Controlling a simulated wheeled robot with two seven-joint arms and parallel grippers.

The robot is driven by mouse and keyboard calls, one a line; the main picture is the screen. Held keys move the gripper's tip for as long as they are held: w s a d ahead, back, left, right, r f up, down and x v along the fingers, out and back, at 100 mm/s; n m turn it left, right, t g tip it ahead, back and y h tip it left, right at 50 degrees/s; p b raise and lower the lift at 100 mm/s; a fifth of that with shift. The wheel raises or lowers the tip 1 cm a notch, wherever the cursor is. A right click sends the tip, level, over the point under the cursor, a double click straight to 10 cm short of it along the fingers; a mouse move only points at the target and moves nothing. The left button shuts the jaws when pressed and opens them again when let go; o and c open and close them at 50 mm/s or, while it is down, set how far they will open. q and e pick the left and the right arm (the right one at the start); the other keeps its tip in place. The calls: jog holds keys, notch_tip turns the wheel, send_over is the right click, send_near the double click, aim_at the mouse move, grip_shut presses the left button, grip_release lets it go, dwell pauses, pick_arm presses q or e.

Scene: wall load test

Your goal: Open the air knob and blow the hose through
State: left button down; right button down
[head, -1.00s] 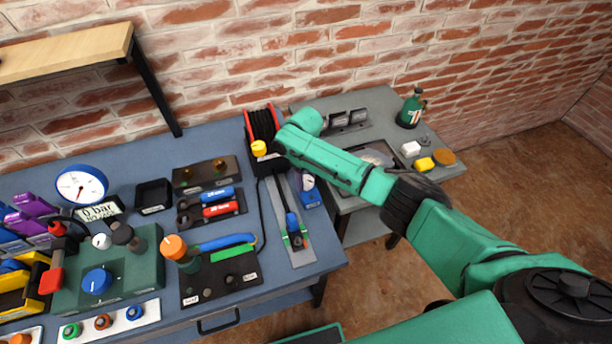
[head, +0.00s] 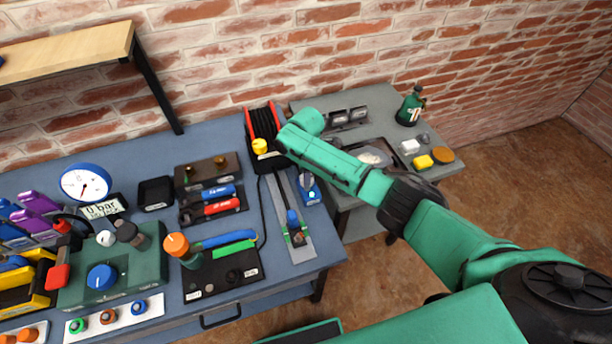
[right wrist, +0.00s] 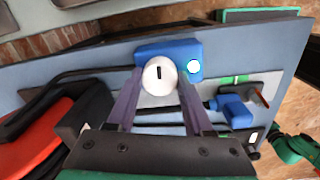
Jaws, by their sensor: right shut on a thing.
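The air knob (right wrist: 159,75), round and white with a black mark, sits on a blue box (right wrist: 165,50). The blue box (head: 312,198) shows on the bench's right edge in the head view. My right gripper (right wrist: 159,80) is shut on the knob, one finger on each side; the mark stands upright in the wrist view. A white lamp (right wrist: 194,66) shows beside the knob. In the head view my arm hides most of this gripper. The black hose (head: 263,212) runs along the bench from the red reel (head: 262,122). My left gripper is not in view.
A grey plate with a blue fitting (head: 292,217) lies left of the box. The gauge (head: 86,183) and "0 bar" display (head: 102,208) stand at left. A grey side table (head: 378,100) holds a green bottle (head: 410,106). A shelf (head: 70,50) hangs at upper left.

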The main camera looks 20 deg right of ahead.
jog(key=shift+r+n, duration=0.1)
jog(key=shift+n, duration=0.3)
jog(key=shift+w, duration=0.1)
jog(key=shift+c, duration=1.4)
grip_release()
jog(key=shift+r, duration=0.1)
notch_tip(320, 180, up, 14)
jog(key=b, duration=0.1)
jog(key=shift+s+r+b, duration=0.15)
jog(key=shift+s+b, duration=0.1)
jog(key=shift+b, duration=0.15)
